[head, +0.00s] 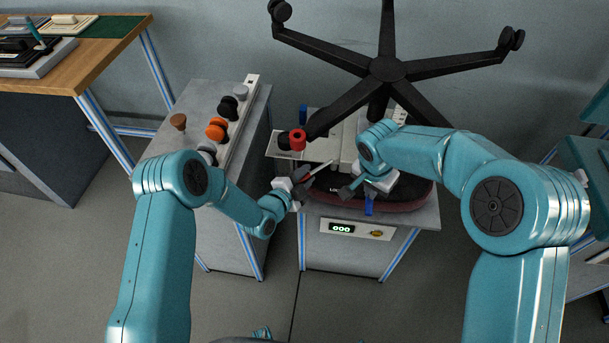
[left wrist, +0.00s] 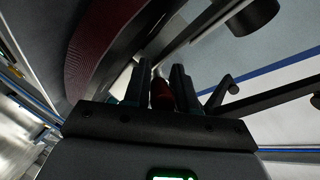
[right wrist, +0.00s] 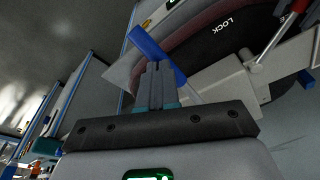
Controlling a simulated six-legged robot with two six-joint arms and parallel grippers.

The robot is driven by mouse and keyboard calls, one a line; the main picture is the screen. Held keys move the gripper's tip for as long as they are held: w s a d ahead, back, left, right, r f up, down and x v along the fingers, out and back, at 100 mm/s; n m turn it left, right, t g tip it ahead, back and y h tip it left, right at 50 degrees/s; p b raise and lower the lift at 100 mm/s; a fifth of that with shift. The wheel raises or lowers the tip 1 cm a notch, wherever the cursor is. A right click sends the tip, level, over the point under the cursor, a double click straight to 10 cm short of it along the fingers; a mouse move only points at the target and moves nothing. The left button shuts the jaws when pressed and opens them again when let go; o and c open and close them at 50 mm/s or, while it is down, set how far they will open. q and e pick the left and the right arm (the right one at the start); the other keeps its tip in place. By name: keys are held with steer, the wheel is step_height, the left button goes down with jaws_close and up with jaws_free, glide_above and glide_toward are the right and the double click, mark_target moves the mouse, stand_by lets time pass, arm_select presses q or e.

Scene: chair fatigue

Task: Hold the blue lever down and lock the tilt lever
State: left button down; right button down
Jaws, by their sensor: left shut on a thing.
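The upturned chair mechanism (head: 345,145) lies on a grey stand with its dark seat below. The tilt lever (head: 320,168) is a thin pale rod sticking out from it to the left. My left gripper (head: 298,182) is shut on its dark red tip (left wrist: 162,92). The blue lever (head: 369,205) hangs at the front edge of the seat and shows large in the right wrist view (right wrist: 155,48). My right gripper (head: 348,190) has its fingers together (right wrist: 160,78), right at the blue lever; whether they touch it I cannot tell. The word LOCK shows on the seat underside.
The black five-star base (head: 388,68) rises above the mechanism. A red part (head: 297,140) stands at the stand's left. A grey bench (head: 190,105) with several knobs is to the left, and a wooden table (head: 95,52) beyond. The stand front has a small display (head: 341,227).

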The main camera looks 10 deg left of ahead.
arm_select(q)
steer(key=shift+s+d+n+t+y, duration=0.3)
steer(key=shift+s+d+n+y, duration=0.15)
steer(key=shift+d+n+y, duration=0.5)
steer(key=shift+s+d+n+t+y, duration=0.3)
steer(key=shift+s+d+n+y, duration=0.35)
steer(key=shift+y, duration=0.6)
arm_select(e)
steer(key=shift+f, duration=0.15)
arm_select(q)
steer(key=shift+s+d+r+n+y, duration=0.1)
steer(key=shift+d+n+y, duration=0.3)
steer(key=shift+n+y, duration=0.3)
steer(key=shift+s+d+f+n+y, duration=0.1)
steer(key=shift+d+n+y, duration=0.35)
steer(key=shift+y, duration=0.4)
steer(key=shift+s+d+r+n+y, duration=0.1)
steer(key=shift+d+n+y, duration=0.25)
steer(key=shift+n+y, duration=0.35)
arm_select(e)
steer(key=shift+s, duration=0.1)
arm_select(q)
steer(key=shift+y, duration=0.25)
steer(key=c, duration=1.2)
jaws_free()
steer(key=shift+c, duration=0.2)
steer(key=shift+s, duration=0.15)
steer(key=v, duration=0.7)
steer(key=shift+s, duration=0.2)
steer(key=shift+r, duration=0.15)
